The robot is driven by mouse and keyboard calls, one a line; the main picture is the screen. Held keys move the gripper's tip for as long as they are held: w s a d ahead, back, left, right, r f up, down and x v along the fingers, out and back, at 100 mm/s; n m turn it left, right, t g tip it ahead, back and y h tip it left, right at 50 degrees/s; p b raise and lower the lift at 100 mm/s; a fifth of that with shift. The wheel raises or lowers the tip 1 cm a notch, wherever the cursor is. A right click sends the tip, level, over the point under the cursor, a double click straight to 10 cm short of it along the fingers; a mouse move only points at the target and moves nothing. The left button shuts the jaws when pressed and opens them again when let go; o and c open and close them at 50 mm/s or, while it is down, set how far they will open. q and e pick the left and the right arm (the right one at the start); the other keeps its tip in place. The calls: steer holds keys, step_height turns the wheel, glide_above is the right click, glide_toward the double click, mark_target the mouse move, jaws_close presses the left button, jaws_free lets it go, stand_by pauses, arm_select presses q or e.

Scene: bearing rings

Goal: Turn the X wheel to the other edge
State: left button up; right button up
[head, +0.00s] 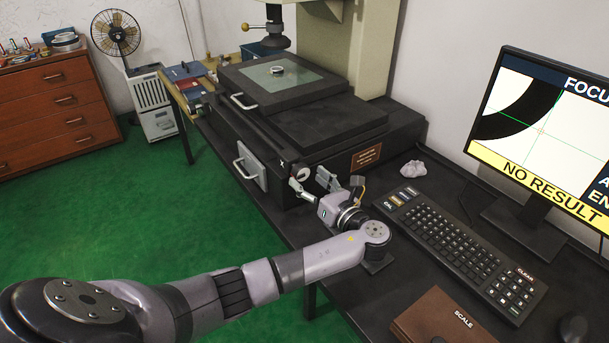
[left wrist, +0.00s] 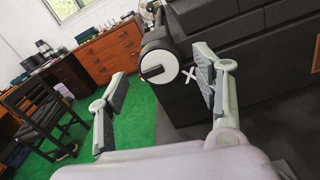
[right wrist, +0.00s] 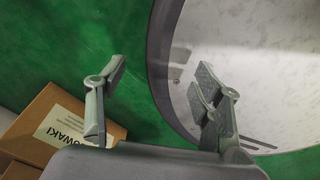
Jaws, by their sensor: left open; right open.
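The X wheel (left wrist: 160,67) is a dark knob with a white face and a black line across it, on the side of the measuring machine. A white X mark (left wrist: 190,76) is beside it. In the head view the wheel (head: 303,174) shows small at the machine's front corner. My left gripper (head: 309,183) is open at the wheel. In the left wrist view its fingers (left wrist: 160,72) stand either side of the wheel, with no clear contact. A ring (head: 278,70) lies on the glass stage (head: 252,77). My right gripper (right wrist: 160,82) is open and empty, away from the machine.
The keyboard (head: 455,245), crumpled paper (head: 413,169) and brown SCALE box (head: 440,318) are on the bench right of my left arm. The monitor (head: 545,130) reads NO RESULT. A cardboard box (right wrist: 50,125) and a large pale round surface (right wrist: 255,70) show by my right gripper.

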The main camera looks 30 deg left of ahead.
arm_select(q)
steer(key=shift+x, duration=1.1)
steer(key=shift+a, duration=0.2)
steer(key=shift+w, duration=0.1)
steer(key=c, duration=1.1)
steer(key=shift+r+p, duration=0.1)
steer(key=shift+p, duration=0.25)
steer(key=shift+c, duration=0.2)
steer(key=m+p, duration=0.4)
steer(key=p, duration=0.4)
steer(key=shift+r+p, duration=0.2)
steer(key=shift+p, duration=0.2)
steer(key=shift+f+m+p, duration=0.15)
steer(key=shift+m+p, duration=0.35)
steer(key=shift+f, duration=0.15)
arm_select(e)
step_height(320, 180, up, 10)
steer(key=shift+d+r, duration=0.25)
steer(key=shift+d, duration=0.1)
